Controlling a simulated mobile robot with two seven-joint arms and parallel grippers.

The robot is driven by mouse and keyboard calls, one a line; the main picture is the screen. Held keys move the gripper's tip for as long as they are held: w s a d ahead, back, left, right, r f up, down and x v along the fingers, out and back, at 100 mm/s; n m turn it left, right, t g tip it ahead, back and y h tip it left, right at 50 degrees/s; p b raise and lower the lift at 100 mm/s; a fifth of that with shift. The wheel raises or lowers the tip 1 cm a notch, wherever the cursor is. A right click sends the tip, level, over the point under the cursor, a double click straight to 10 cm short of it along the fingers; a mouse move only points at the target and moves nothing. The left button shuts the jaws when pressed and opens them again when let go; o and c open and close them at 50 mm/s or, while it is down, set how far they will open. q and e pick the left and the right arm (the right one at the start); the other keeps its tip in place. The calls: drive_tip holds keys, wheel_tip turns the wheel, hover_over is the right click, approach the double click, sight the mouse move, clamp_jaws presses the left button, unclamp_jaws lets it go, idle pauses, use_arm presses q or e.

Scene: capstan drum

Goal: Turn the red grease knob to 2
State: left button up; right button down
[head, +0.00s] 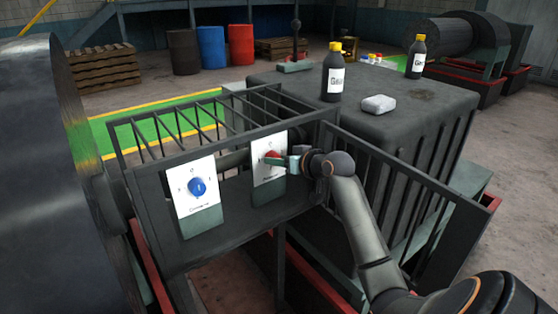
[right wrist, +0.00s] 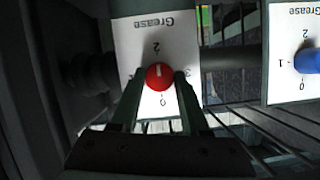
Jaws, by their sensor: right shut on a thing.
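The red grease knob (head: 272,157) sits on a white dial plate (head: 265,180) on the dark cage front. My right gripper (head: 290,160) reaches it from the right and is shut on it. In the right wrist view the red knob (right wrist: 159,77) lies between my two fingers (right wrist: 157,85). The plate looks upside down there, with 2 above the knob, 0 below and 3 at the right, partly behind a finger. A short white line on the knob points up, toward the 2. My left gripper is not in view.
A blue knob (head: 197,187) sits on a second white plate to the left. A large dark drum (head: 40,180) fills the left side. Barred railings (head: 400,190) stand to the right. A bottle (head: 332,75) and a pale block (head: 378,104) rest on the dark housing behind.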

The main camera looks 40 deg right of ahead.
drive_tip(key=shift+f, duration=0.1)
drive_tip(key=shift+c, duration=1.9)
unclamp_jaws()
drive_tip(key=b+v, duration=0.1)
drive_tip(key=v, duration=1.1)
drive_tip(key=shift+s+b, duration=0.25)
drive_tip(key=shift+b, duration=0.05)
drive_tip(key=shift+a, duration=0.1)
